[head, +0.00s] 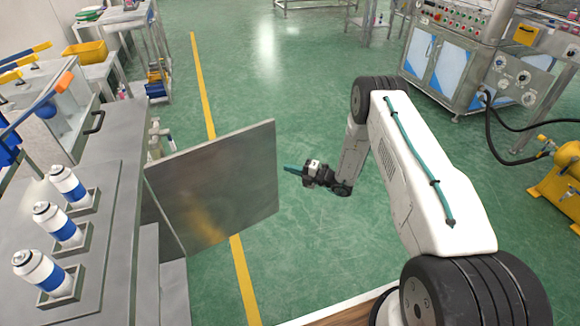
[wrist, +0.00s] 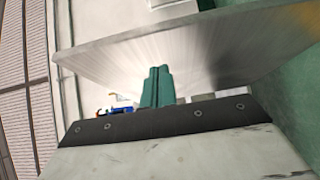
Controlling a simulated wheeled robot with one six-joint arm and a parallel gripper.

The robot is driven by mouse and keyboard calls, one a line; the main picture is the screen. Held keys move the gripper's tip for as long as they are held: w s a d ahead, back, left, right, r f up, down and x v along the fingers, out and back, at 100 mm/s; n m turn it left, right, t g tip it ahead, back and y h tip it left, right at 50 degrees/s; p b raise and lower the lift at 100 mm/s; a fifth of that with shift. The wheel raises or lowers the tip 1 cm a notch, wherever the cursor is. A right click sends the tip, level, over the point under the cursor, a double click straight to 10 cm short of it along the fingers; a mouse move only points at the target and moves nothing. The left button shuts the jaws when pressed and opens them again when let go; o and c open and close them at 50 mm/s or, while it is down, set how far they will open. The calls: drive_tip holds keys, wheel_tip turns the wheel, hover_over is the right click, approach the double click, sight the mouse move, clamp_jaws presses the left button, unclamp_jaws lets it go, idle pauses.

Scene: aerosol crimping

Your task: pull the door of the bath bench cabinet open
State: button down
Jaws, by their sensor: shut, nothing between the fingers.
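The cabinet door (head: 220,190) is a flat grey metal panel. In the head view it stands swung out from the bath bench (head: 120,200) over the green floor. My gripper (head: 288,168) is just right of the door's free edge, its teal fingers shut and empty, pointing left toward the panel. In the wrist view the teal fingers (wrist: 158,86) are together in front of the broad metal panel (wrist: 200,45). I cannot tell whether they touch it.
Several white and blue cans (head: 62,228) stand in holders on the bench top. A yellow floor line (head: 203,90) runs behind the door. A control cabinet (head: 450,60) and a yellow machine (head: 565,170) stand at the right. The floor between is clear.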

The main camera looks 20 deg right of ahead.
drive_tip(key=v, duration=1)
drive_tip(key=shift+w+d, duration=0.25)
drive_tip(key=shift+d, duration=0.15)
